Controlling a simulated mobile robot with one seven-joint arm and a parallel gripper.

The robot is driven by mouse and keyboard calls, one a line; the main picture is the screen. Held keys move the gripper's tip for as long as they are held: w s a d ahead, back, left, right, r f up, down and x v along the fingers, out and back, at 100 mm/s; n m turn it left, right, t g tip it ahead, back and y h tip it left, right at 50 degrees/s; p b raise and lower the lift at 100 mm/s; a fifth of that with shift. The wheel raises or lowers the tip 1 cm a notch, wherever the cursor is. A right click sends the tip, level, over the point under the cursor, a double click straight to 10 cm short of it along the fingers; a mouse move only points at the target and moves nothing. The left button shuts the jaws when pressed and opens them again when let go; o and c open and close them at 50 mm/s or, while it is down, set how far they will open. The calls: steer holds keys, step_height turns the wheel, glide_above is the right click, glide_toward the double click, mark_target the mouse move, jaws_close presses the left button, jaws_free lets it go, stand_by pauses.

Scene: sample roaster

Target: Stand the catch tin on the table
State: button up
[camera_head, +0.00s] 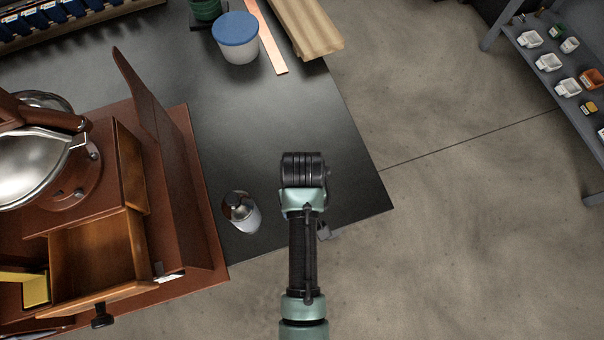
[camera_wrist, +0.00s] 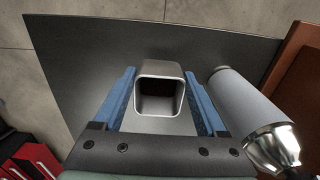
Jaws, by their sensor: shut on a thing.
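The catch tin (camera_wrist: 160,124) is a silver, square-mouthed tin with rounded corners, seen in the wrist view. Its dark open mouth faces my camera, and it looks empty. My gripper (camera_wrist: 160,100) has its two blue fingers on either side of the tin and is shut on it. The tin is over the dark table (camera_wrist: 90,60); I cannot tell whether its base touches the top.
A white and silver canister (camera_head: 241,212) stands left of my arm; it is close beside the right finger in the wrist view (camera_wrist: 245,105). The wooden roaster base (camera_head: 205,195) lies further left. A blue-lidded tub (camera_head: 237,40) stands at the back. Table centre is clear.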

steer(key=shift+f+b, duration=0.3)
steer(key=shift+f, duration=1.6)
steer(key=shift+f, duration=0.15)
steer(key=o, duration=1.3)
steer(key=shift+o, duration=0.2)
